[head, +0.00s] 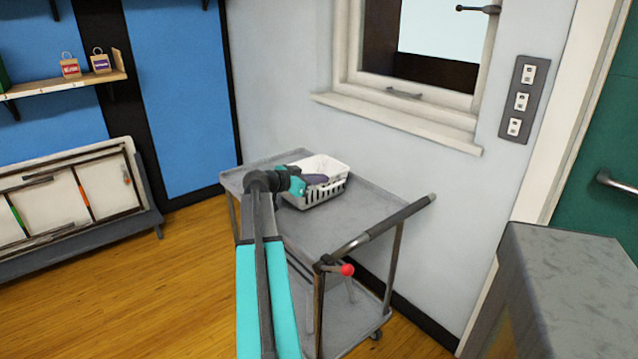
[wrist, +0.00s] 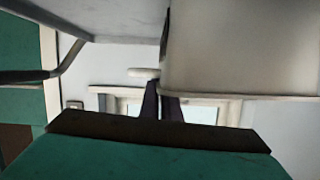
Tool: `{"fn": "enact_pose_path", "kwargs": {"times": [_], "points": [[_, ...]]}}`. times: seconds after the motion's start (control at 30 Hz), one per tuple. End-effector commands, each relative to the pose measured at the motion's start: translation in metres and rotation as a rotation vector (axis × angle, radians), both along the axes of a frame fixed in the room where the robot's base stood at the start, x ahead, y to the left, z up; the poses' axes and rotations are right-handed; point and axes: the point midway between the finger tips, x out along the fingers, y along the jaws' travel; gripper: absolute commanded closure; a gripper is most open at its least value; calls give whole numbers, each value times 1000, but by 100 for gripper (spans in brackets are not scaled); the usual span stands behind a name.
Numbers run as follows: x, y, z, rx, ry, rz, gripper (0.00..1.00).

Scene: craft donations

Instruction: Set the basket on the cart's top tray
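The basket (head: 326,194) is white with slotted sides. It is at the cart's top tray (head: 345,222), toward the far end near the wall. I cannot tell for certain whether its base touches the tray. My gripper (head: 318,179) is at the basket's near left side, with dark purple fingers over its rim. In the wrist view the fingers (wrist: 163,92) are close together at the edge of the basket (wrist: 240,50), whose pale side fills the upper right. They look shut on its rim, though the contact itself is small and dark.
The cart's handle (head: 385,226) and a red knob (head: 347,270) are at its near end. A window sill (head: 400,120) is above the cart. A grey-topped stand (head: 570,260) is at right. A shelf (head: 60,86) with two small bags hangs at left. The tray's near half is bare.

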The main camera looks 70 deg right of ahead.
Motion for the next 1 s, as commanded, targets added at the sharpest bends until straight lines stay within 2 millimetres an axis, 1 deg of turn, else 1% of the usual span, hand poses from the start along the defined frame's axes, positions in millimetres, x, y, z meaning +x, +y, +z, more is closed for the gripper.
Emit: {"fn": "enact_pose_path", "kwargs": {"times": [0.17,0.47,0.5,0.6,1.0], "points": [[0,0,-12,0,-1,0,100],[0,0,-12,-2,0,1,100],[0,0,-13,0,-1,0,92],[0,0,-13,-1,-1,1,78],[2,3,-12,-1,-1,1,78]]}}
